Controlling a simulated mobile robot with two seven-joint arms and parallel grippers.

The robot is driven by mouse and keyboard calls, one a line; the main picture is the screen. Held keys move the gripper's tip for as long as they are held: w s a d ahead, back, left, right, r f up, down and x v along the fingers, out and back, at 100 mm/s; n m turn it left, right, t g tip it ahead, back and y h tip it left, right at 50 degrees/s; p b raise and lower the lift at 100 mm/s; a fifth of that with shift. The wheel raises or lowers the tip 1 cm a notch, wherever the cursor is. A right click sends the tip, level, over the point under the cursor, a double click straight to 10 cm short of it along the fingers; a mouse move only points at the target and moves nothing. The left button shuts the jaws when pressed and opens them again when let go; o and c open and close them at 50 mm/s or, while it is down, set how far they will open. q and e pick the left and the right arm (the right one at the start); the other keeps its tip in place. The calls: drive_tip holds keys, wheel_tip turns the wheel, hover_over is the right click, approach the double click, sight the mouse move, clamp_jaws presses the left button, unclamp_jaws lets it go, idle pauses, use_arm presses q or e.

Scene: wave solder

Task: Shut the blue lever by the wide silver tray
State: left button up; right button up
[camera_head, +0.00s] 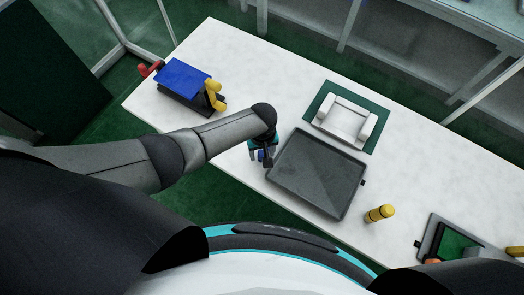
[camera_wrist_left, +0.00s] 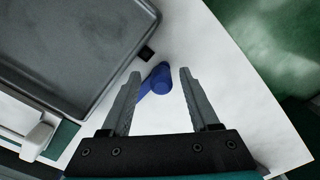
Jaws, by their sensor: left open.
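The wide grey metal tray (camera_head: 318,172) lies on the white table in the head view, and part of it shows at the upper left of the left wrist view (camera_wrist_left: 70,40). The blue lever (camera_wrist_left: 156,82) is beside the tray's edge, near a small black tab. It has a round knob and a short arm. My left gripper (camera_head: 262,158) is at the tray's left corner, open, with its two fingers on either side of the lever in the left wrist view (camera_wrist_left: 159,78). I cannot tell whether they touch it. In the head view the gripper partly hides the lever.
A white fixture on a green mat (camera_head: 374,134) stands behind the tray. A yellow cylinder (camera_head: 379,213) stands to its right. A blue-topped black device (camera_head: 183,80) with red and yellow handles is at the table's far left. A dark frame with a green panel (camera_head: 455,245) is at right.

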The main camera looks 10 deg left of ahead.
sight(262, 152)
use_arm(q)
drive_tip(key=shift+r+p, duration=0.35)
drive_tip(key=shift+r, duration=0.2)
wheel_tip(262, 152, up, 14)
drive_tip(key=p, duration=0.4)
idle(0.4)
